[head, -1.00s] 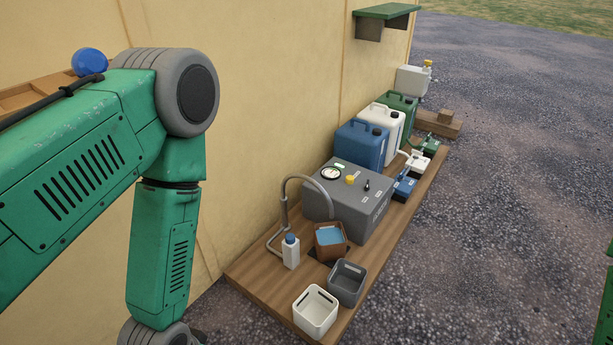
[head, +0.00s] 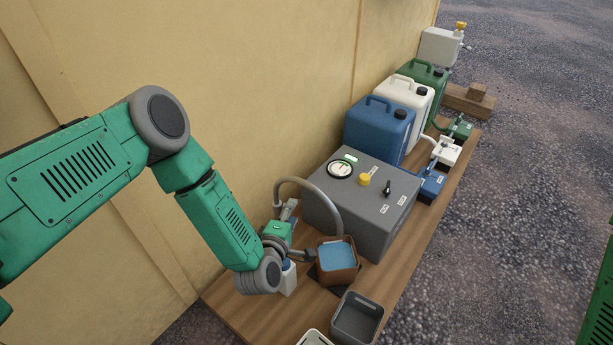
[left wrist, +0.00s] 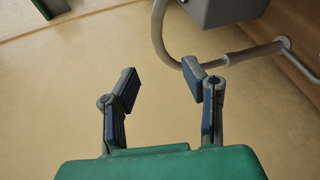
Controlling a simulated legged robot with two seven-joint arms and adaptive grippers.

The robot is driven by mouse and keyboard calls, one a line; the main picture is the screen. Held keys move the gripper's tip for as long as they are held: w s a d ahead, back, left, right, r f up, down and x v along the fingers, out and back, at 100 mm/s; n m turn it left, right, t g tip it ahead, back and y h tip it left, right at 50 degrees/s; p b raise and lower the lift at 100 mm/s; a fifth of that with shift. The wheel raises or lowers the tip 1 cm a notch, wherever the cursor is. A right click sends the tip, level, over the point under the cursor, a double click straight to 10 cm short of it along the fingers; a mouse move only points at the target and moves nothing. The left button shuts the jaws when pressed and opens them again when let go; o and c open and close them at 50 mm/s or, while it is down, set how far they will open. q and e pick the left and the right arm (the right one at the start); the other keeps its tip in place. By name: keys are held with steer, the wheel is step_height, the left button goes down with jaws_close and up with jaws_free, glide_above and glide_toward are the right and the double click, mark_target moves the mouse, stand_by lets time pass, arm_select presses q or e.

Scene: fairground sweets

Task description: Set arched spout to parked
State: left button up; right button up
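The grey arched spout (head: 318,188) rises at the near left side of the grey machine box (head: 360,207) and curves over to the right. Its free end is above the brown bin with blue contents (head: 337,256). My left gripper (head: 298,230) is beside the spout's upright part, its fingers spread. In the left wrist view the left gripper (left wrist: 160,76) is open and empty between its fingers. The spout (left wrist: 163,42) passes behind the right-hand fingertip there; I cannot tell whether they touch. My right gripper is not in view.
A white bottle (head: 289,279) stands close by, partly hidden by my arm. A dark grey bin (head: 357,318) and a white bin (head: 315,339) are in front. Blue (head: 379,134), white and green canisters stand behind the machine. The wall (head: 240,110) is close on the left.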

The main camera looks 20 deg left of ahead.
mark_target(304, 184)
arm_select(q)
steer(key=b+x, duration=0.1)
steer(key=x, duration=0.3)
steer(key=b+x, duration=0.2)
steer(key=x, duration=0.2)
steer(key=b+x, duration=0.2)
steer(key=x, duration=0.3)
steer(key=shift+w+a, duration=0.15)
steer(key=shift+a, duration=0.1)
steer(key=shift+w+b, duration=0.35)
steer(key=shift+w, duration=0.15)
jaws_close()
